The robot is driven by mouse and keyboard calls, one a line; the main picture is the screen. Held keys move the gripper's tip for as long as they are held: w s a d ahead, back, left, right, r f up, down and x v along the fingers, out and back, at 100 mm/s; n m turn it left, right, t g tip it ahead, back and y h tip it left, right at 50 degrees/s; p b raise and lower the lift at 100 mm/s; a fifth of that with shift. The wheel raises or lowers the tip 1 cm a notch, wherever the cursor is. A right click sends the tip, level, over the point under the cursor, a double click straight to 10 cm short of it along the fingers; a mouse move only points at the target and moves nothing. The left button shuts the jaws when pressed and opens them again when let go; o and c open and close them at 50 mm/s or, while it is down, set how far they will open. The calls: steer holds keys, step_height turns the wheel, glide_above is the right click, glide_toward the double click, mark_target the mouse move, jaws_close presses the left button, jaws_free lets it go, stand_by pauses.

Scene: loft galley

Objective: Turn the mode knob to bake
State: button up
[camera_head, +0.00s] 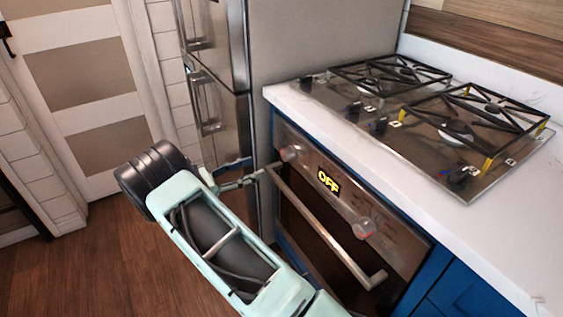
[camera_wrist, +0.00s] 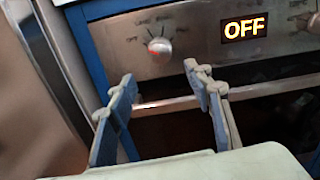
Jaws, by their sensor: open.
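The oven's control panel carries two round metal knobs. The left knob (camera_head: 290,153) is near the panel's left end, and it also shows in the wrist view (camera_wrist: 160,47) with reddish marks around it. The right knob (camera_head: 363,227) is toward the other end. The lit display (camera_head: 328,182) between them reads OFF, also in the wrist view (camera_wrist: 245,27). My gripper (camera_wrist: 161,86) is open and empty, with its fingers spread below the left knob and apart from it. Which knob sets the mode cannot be read.
The oven handle (camera_head: 325,225) runs across the door below the panel, close to my fingers. A steel fridge (camera_head: 205,75) stands at the left of the oven. The white counter (camera_head: 430,195) with a gas hob (camera_head: 400,125) lies above. Wooden floor (camera_head: 110,255) is clear at left.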

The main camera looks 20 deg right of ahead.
mark_target(283, 157)
steer(key=d, duration=0.3)
steer(key=w+d, duration=0.1)
steer(key=d, duration=0.3)
steer(key=w+d+b, duration=0.1)
steer(key=d, duration=0.2)
steer(key=shift+d, duration=0.2)
steer(key=c, duration=1.2)
steer(key=shift+o, duration=0.2)
